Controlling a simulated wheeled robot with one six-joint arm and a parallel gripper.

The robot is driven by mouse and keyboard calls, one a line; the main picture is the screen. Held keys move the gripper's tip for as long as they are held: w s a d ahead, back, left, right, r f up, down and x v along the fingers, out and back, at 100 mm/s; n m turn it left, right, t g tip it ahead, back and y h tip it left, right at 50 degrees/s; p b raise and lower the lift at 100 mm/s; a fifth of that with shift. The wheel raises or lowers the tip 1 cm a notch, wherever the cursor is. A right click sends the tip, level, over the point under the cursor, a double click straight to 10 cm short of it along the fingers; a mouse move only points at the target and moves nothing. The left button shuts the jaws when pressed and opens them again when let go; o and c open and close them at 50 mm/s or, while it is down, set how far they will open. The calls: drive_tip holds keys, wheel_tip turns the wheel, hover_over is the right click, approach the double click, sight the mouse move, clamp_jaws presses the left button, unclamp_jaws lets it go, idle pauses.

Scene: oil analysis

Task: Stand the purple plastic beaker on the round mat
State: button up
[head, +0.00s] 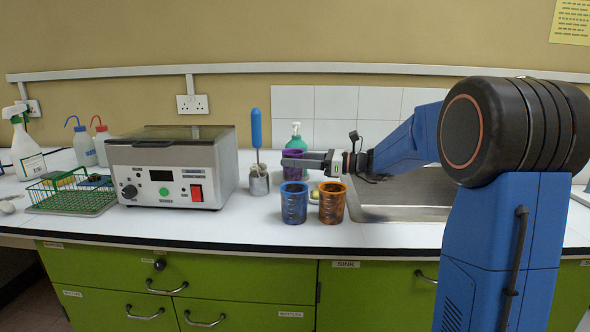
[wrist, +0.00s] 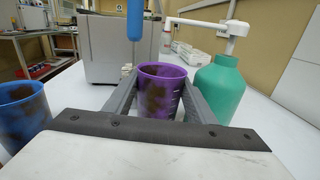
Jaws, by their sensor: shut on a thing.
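The purple beaker (wrist: 160,88), upright with dark brown stains, stands between the two grey fingers of my gripper (wrist: 160,95) in the wrist view. The fingers are shut on its sides. In the head view the purple beaker (head: 294,172) shows behind my gripper (head: 292,162), above and behind the blue beaker's rim. Its base is hidden, so I cannot tell whether it touches the counter. I cannot make out the round mat in either view.
A stained blue beaker (head: 293,205) and an orange beaker (head: 332,205) stand in front of my gripper. A green pump bottle (wrist: 217,88) is close behind the purple beaker. A grey instrument (head: 171,168) stands left, a metal pot with a blue-handled tool (head: 258,180) beside it; a sink (head: 400,195) lies right.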

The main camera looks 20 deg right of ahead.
drive_tip(key=shift+f, duration=1.4)
drive_tip(key=shift+f, duration=0.15)
drive_tip(key=o, duration=0.8)
drive_tip(key=shift+o, duration=0.2)
drive_tip(key=shift+d, duration=0.1)
drive_tip(key=v, duration=1.2)
